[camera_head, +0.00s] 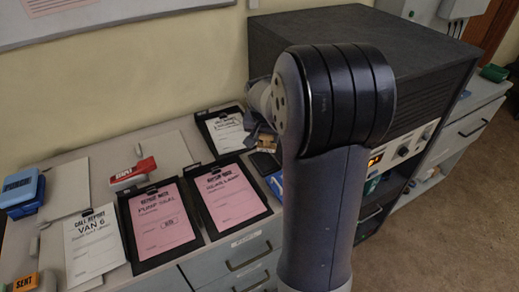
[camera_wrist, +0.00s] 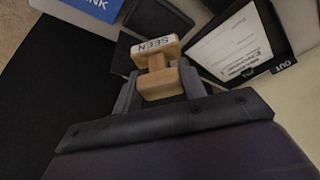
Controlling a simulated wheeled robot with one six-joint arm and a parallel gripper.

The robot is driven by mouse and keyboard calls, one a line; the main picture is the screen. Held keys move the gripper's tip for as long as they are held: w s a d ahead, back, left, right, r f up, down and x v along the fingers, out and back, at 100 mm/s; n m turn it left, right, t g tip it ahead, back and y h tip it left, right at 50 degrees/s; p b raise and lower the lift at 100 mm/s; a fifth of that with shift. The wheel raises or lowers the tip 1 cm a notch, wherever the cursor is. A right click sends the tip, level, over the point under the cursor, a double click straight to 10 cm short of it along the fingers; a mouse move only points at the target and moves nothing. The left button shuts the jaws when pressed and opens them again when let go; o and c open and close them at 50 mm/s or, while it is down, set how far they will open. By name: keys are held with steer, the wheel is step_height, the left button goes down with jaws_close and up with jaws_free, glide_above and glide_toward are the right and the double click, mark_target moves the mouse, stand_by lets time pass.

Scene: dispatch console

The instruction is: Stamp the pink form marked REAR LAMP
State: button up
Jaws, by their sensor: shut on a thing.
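My gripper (camera_wrist: 160,88) is shut on a wooden stamp (camera_wrist: 157,68) whose label reads SEEN. In the head view my gripper (camera_head: 262,132) and the stamp (camera_head: 266,143) are at the back of the desk, partly hidden by my arm. A pink form (camera_head: 225,198), its heading small and blurred but ending in LAMP, lies on a black clipboard (camera_head: 201,220) left of my arm. The stamp is apart from it, beyond its upper right.
A white form on a black clipboard (camera_head: 225,132) lies behind the pink forms; the wrist view shows a white form (camera_wrist: 230,48) near an OUT label. A red-and-white stamp (camera_head: 133,170), a blue box (camera_head: 22,190) and a VAN 6 report (camera_head: 93,245) lie left. A dark cabinet (camera_head: 430,60) stands right.

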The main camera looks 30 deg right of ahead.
steer(key=shift+w+d+r, duration=0.15)
steer(key=shift+w, duration=0.55)
steer(key=shift+w+f+b, duration=0.2)
steer(key=shift+f+b, duration=0.8)
steer(key=shift+f, duration=0.55)
steer(key=shift+w+f+b, duration=0.15)
steer(key=shift+f+b, duration=0.8)
steer(key=shift+f, duration=0.6)
steer(key=shift+f+b, duration=0.6)
steer(key=shift+r, duration=0.15)
step_height(320, 180, up, 7)
steer(key=p, duration=0.5)
